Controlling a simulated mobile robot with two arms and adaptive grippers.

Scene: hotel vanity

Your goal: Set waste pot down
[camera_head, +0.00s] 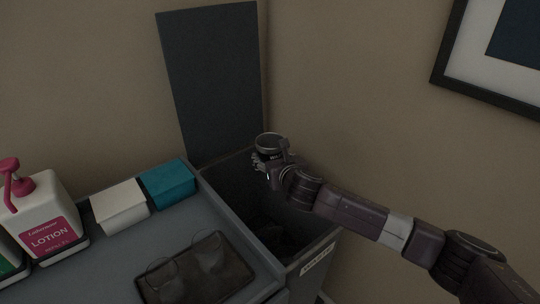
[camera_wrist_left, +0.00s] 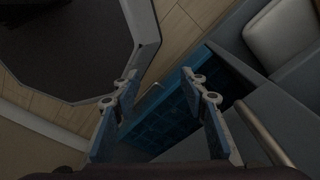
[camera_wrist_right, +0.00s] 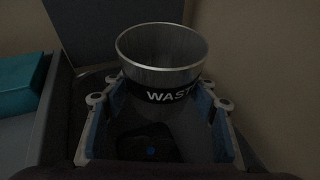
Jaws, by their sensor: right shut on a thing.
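The waste pot (camera_wrist_right: 160,68) is a round metal pot with a dark band lettered "WAST", the rest of the word cut off. My right gripper (camera_wrist_right: 158,100) is shut on it, with a finger on each side, in the right wrist view. In the head view the pot (camera_head: 271,143) is held upright above the open dark bin (camera_head: 318,250), near its back wall. My right gripper (camera_head: 268,165) comes in from the right there. My left gripper (camera_wrist_left: 160,80) is open and empty in the left wrist view; it is not in the head view.
The bin's lid (camera_head: 212,85) stands raised against the wall. On the counter (camera_head: 205,215) left of the bin are a lotion bottle (camera_head: 45,220), a white box (camera_head: 120,207), a teal box (camera_head: 167,184) and a dark tray (camera_head: 230,275) with two clear glasses. A picture frame (camera_head: 455,75) hangs at right.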

